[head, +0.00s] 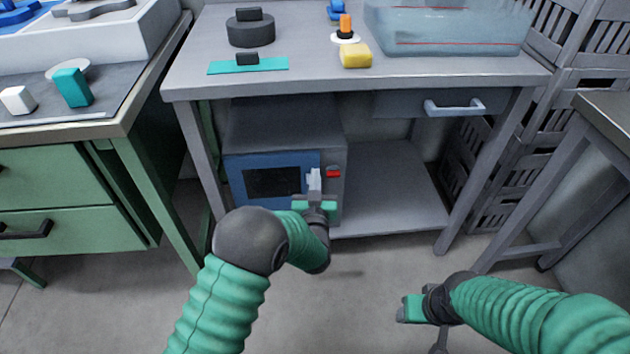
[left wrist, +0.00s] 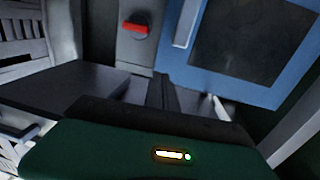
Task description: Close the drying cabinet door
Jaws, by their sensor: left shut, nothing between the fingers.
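The drying cabinet (head: 285,125) is a grey box on the lower shelf under the bench. Its blue door (head: 236,172) has a dark window and a pale upright handle (head: 314,180) at its right side. The door looks flush or nearly flush with the front; I cannot tell whether a small gap is left. The left wrist view shows the door (left wrist: 228,92) and handle (left wrist: 186,22) close ahead. My left gripper (head: 315,197) is shut and empty, in front of the handle's lower end; contact is unclear. My right gripper (head: 410,308) is low over the floor, its jaws unclear.
A red switch (head: 333,173) sits on the cabinet front, right of the door. The lower shelf (head: 390,190) is bare to the right. The bench (head: 300,75) has a drawer handle (head: 455,108) jutting out. Green drawers (head: 60,190) stand at the left.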

